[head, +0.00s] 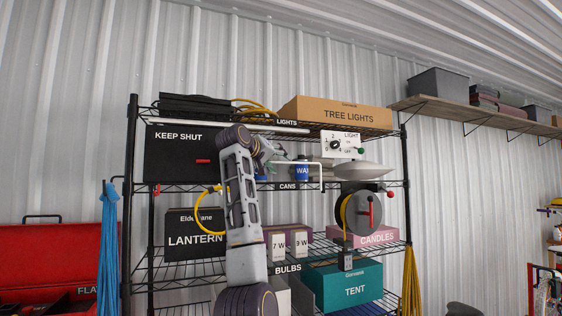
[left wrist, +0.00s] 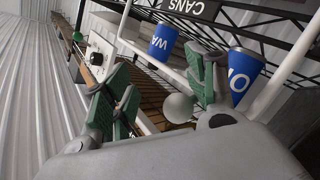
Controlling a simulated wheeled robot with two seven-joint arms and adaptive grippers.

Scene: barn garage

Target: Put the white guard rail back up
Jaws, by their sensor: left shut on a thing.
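The white guard rail (head: 308,163) is a thin bent bar in front of the CANS shelf, with its right end turned down. My right gripper is in neither view.
A blue can (head: 302,174) stands behind the rail. The KEEP SHUT box (head: 180,165) is to the left.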

